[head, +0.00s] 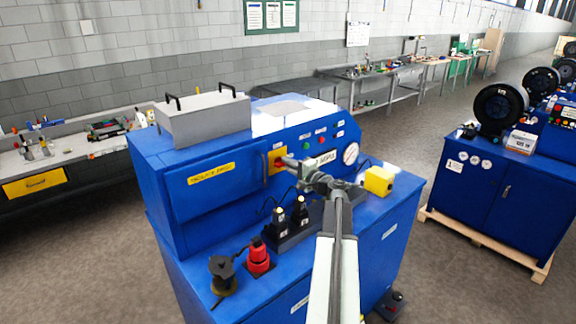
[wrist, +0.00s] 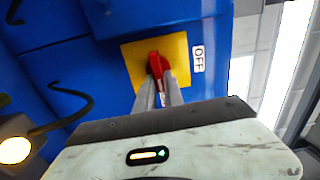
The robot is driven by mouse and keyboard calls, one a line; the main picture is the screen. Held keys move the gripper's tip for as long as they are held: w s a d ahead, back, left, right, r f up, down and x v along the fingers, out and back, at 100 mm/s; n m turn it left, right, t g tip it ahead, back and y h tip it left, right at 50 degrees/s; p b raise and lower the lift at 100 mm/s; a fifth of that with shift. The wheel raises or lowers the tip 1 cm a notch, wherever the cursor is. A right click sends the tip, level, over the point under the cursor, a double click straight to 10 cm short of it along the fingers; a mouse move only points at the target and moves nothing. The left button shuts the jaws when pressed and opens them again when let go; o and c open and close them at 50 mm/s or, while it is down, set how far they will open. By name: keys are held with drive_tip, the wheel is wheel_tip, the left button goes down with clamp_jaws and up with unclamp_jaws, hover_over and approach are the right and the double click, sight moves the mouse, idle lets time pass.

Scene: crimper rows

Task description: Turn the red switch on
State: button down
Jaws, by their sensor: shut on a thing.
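The red switch (wrist: 155,66) sits on a yellow plate (wrist: 130,62) on the front of the blue machine (head: 215,190). An OFF label (wrist: 198,58) is beside the plate in the wrist view. In the head view the red switch (head: 279,162) shows at the tip of my gripper (head: 284,161), on its yellow plate. In the wrist view my gripper (wrist: 165,86) has its two fingers around the red handle, shut on it. The fingers hide the lower part of the handle and plate.
A grey box with black handles (head: 203,115) stands on the machine. On the ledge are a red part (head: 258,258), a black spool (head: 222,270) and a yellow block (head: 379,180). A gauge (head: 350,153) is right of the switch. Another blue machine (head: 480,185) stands at right.

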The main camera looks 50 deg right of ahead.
drive_tip(key=shift+m, duration=0.3)
drive_tip(key=c, duration=1.4)
unclamp_jaws()
drive_tip(key=shift+c, duration=0.2)
drive_tip(key=s, duration=0.7)
drive_tip(key=shift+s+a, duration=0.4)
drive_tip(key=shift+a, duration=0.05)
